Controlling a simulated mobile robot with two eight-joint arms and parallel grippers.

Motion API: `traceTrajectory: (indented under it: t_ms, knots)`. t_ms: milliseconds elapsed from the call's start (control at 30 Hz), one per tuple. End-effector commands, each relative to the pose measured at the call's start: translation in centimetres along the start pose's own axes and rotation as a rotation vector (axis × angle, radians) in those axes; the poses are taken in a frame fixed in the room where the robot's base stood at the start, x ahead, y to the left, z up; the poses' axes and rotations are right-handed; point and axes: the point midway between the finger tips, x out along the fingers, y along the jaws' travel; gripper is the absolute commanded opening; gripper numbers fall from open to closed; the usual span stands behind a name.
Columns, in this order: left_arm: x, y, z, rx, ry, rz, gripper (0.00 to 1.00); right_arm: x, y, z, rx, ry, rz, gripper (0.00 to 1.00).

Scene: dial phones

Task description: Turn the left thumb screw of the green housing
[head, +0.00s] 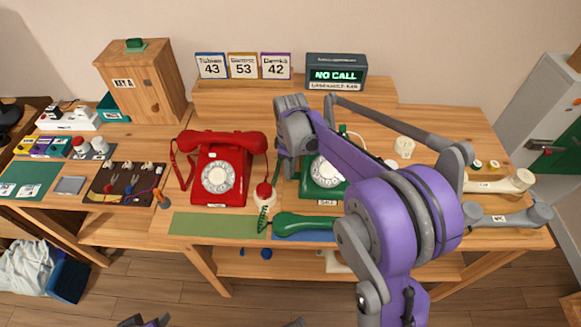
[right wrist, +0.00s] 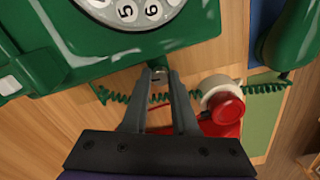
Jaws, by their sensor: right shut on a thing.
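The green housing is a dial phone (head: 322,186) on the table, partly covered by my right arm in the head view. In the right wrist view the housing (right wrist: 120,50) fills the upper left, with part of its dial showing. A small metal thumb screw (right wrist: 160,72) is at its edge. My right gripper (right wrist: 159,80) is shut on this screw; the fingertips hide part of it. In the head view the right gripper (head: 287,172) is at the left side of the green phone, and the screw is too small to make out.
A red dial phone (head: 221,175) stands to the left. A white and red knobbed object (head: 264,192) stands close between the phones. The green handset (head: 305,223) lies in front on a blue mat. A coiled green cord (right wrist: 120,97) runs near my fingers.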

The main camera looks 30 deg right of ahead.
Motion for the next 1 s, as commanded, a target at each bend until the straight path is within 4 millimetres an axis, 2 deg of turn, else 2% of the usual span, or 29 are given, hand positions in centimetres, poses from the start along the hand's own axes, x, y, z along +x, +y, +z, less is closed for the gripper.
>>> traceTrajectory:
  t_ms: [167,200,333,633,733,867,1000]
  knots:
    - [0.0,0.0,0.0,0.000,0.000,0.000,0.50,0.0,0.0,0.0,0.001,0.000,0.000,0.00]
    - [0.0,0.0,0.0,0.000,0.000,0.000,0.50,0.0,0.0,0.0,0.001,0.000,0.000,0.32]
    - [0.0,0.0,0.0,0.000,0.000,0.000,0.50,0.0,0.0,0.0,0.001,0.000,0.000,0.55]
    - [0.0,0.0,0.0,0.000,0.000,0.000,0.50,-0.1,0.0,0.0,0.001,0.000,0.000,0.57]
    - [-0.1,0.0,-0.1,0.000,0.000,0.000,0.50,-0.7,0.0,0.0,0.001,0.000,0.000,0.57]
    - [-0.3,0.0,-0.2,0.000,0.001,0.000,0.50,-2.7,0.0,0.0,0.002,0.000,0.000,0.57]
    - [-0.6,0.0,-0.4,0.000,0.002,0.000,0.50,-5.6,0.0,0.0,0.002,0.000,0.000,0.57]
